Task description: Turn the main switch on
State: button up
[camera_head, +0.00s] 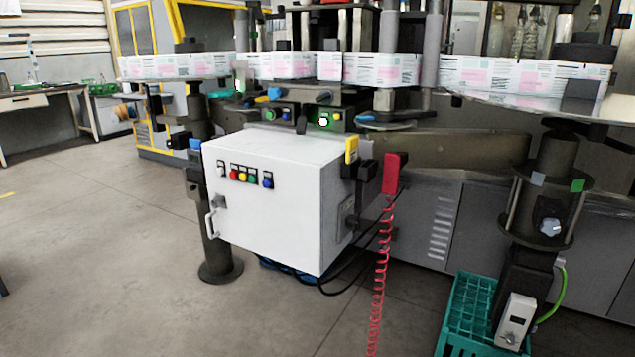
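A white control cabinet (270,215) hangs on the front of the labelling machine. Its front has a row of small coloured buttons (245,175) and a handle (210,220) at the left edge. A dark grey switch-like part (347,214) sits on the cabinet's right side, seen at a steep angle. It may be the main switch, but its position cannot be read. My gripper is not in view.
A red handheld unit (391,174) with a red coiled cord (379,280) hangs right of the cabinet. A yellow part (351,149) is at its upper right corner. A green crate (466,312) stands at lower right. The floor (110,260) at left is clear.

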aim_at(352, 222)
jog(key=i+l+z, duration=0.1)
jog(key=l+z, duration=0.35)
jog(key=i+l+z, duration=0.15)
jog(key=z, duration=0.3)
jog(key=i+l, duration=0.1)
jog(key=i, duration=0.35)
